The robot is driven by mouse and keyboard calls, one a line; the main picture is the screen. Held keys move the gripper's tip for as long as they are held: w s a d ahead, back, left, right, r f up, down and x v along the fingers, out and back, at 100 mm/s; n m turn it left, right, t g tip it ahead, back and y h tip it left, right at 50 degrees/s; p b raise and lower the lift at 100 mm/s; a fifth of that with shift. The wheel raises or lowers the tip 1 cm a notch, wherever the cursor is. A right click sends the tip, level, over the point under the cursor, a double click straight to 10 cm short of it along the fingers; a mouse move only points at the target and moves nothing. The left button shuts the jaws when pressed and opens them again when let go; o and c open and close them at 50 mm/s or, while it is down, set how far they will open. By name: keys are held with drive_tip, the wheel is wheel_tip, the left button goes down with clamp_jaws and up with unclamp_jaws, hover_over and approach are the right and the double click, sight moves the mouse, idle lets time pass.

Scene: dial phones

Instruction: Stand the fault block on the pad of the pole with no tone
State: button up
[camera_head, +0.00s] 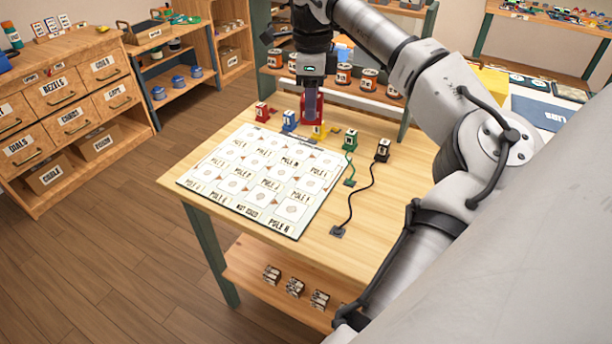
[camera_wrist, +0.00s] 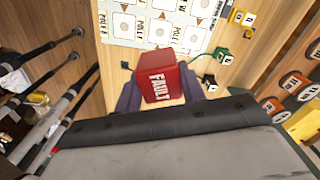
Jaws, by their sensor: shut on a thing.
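My gripper (camera_head: 311,103) is shut on the red fault block (camera_wrist: 160,84), marked FAULT. The wrist view shows it between both fingers. In the head view the red block (camera_head: 318,95) is partly hidden by the fingers, above the far side of the table. The white board (camera_head: 243,215) has rows of square pads and pole labels; it also shows at the top of the wrist view (camera_wrist: 120,42). The marks on the pads are too small to read. I cannot tell which pole has no tone.
Small red (camera_head: 262,111), blue (camera_head: 289,121), yellow (camera_head: 319,131), green (camera_head: 350,141) and black (camera_head: 382,150) phones line the board's far side. The green and black ones have cords lying on the table (camera_head: 375,205). A shelf of round items stands behind.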

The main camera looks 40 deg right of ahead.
wheel_tip(320, 180, down, 18)
drive_tip(key=shift+f+p, duration=0.2)
drive_tip(key=shift+p, duration=0.9)
drive_tip(key=o, duration=1)
wheel_tip(320, 180, up, 12)
drive_tip(key=shift+r+b, duration=0.2)
drive_tip(key=shift+b, duration=0.55)
